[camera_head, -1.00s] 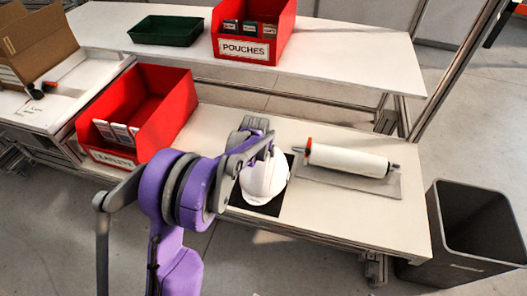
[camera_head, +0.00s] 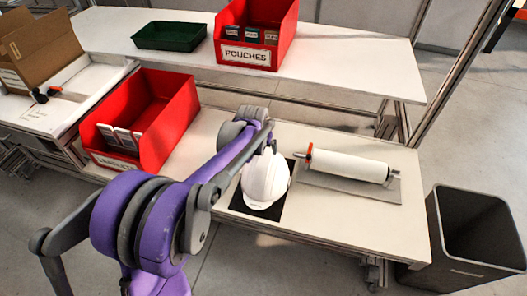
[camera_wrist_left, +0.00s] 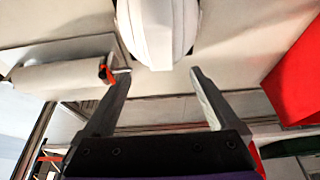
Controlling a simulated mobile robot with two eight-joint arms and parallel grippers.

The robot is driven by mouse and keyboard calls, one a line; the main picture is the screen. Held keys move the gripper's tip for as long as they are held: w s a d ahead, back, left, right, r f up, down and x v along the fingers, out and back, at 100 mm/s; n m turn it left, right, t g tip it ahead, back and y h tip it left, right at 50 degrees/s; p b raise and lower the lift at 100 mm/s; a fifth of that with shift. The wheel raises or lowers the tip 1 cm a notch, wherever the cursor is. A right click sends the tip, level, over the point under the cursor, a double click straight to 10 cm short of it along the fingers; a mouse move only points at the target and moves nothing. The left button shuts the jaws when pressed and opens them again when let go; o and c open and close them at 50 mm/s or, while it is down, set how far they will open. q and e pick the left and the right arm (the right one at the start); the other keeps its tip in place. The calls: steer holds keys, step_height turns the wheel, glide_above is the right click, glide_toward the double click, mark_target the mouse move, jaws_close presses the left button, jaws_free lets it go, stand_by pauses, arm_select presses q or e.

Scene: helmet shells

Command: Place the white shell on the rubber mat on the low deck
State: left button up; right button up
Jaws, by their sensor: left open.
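The white shell (camera_head: 265,182) sits on the black rubber mat (camera_head: 244,208) on the low deck (camera_head: 330,222). The mat shows around its near and left sides. My left gripper (camera_head: 270,143) is at the far side of the shell, its fingers partly hidden by my own arm. In the left wrist view, the open fingers (camera_wrist_left: 160,84) have nothing between them, and the shell (camera_wrist_left: 158,30) lies beyond their tips with a small gap. My right gripper is not in view.
A white roll (camera_head: 348,165) on a grey plate lies right of the mat. A red bin (camera_head: 165,120) stands left on the deck. The raised shelf behind holds the red pouches bin (camera_head: 247,57) and a green tray (camera_head: 168,37). A dark waste bin (camera_head: 470,235) stands at right.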

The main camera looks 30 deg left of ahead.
arm_select(q)
steer(key=s+d+r+m, duration=0.1)
steer(key=s+d+r, duration=0.25)
steer(key=s, duration=0.35)
steer(key=s+d+r, duration=0.2)
steer(key=s+d, duration=0.3)
steer(key=s, duration=0.2)
steer(key=s+d+f+m, duration=0.1)
steer(key=s+d+f, duration=0.1)
steer(key=s, duration=0.5)
steer(key=s+d+f+h, duration=0.1)
steer(key=s+d+f, duration=0.1)
steer(key=s, duration=0.5)
steer(key=shift+s+d+f+m+t, duration=0.3)
steer(key=shift+d+m, duration=0.1)
steer(key=shift+d, duration=0.3)
